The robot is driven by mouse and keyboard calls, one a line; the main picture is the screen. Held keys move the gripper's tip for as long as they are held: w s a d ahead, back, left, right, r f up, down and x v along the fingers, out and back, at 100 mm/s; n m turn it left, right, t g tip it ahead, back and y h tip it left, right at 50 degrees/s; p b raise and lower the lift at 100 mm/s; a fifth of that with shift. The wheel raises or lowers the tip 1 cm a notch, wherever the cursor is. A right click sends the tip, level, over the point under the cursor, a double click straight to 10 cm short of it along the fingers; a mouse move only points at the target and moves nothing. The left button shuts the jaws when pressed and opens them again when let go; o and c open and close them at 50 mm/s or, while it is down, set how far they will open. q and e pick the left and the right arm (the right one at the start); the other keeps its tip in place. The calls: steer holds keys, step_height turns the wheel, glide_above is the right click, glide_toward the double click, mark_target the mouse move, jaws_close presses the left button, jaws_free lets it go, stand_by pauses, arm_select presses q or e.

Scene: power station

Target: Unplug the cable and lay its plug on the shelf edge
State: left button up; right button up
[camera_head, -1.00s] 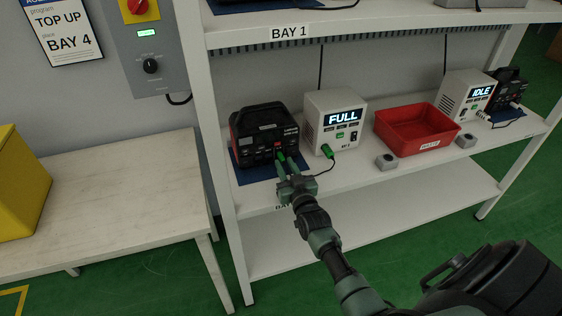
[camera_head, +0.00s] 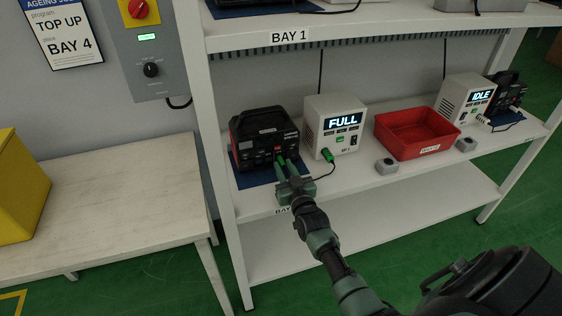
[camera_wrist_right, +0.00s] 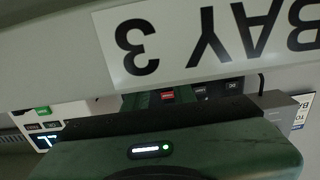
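The black power station (camera_head: 262,138) with red trim sits on a blue mat on the middle shelf. A dark cable (camera_head: 326,174) runs from this plug to my right gripper. My right gripper (camera_head: 287,164) is at the power station's front, its green fingers pointing at the sockets. The plug at this end is hidden or blends with the fingers, so its grip is unclear. The shelf edge (camera_head: 364,190) lies under the gripper; its BAY 3 label shows upside down in the wrist view (camera_wrist_right: 215,38).
A red bin (camera_head: 415,136) and two small grey blocks (camera_head: 386,166) stand to the right on the shelf. An IDLE charger (camera_head: 467,99) is further right. The upper shelf (camera_head: 380,26) overhangs.

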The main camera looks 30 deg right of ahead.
jaws_close()
steer(key=shift+s, duration=0.15)
steer(key=shift+p+v, duration=0.75)
steer(key=shift+v, duration=0.1)
steer(key=shift+p+v, duration=0.65)
steer(key=shift+v, duration=0.4)
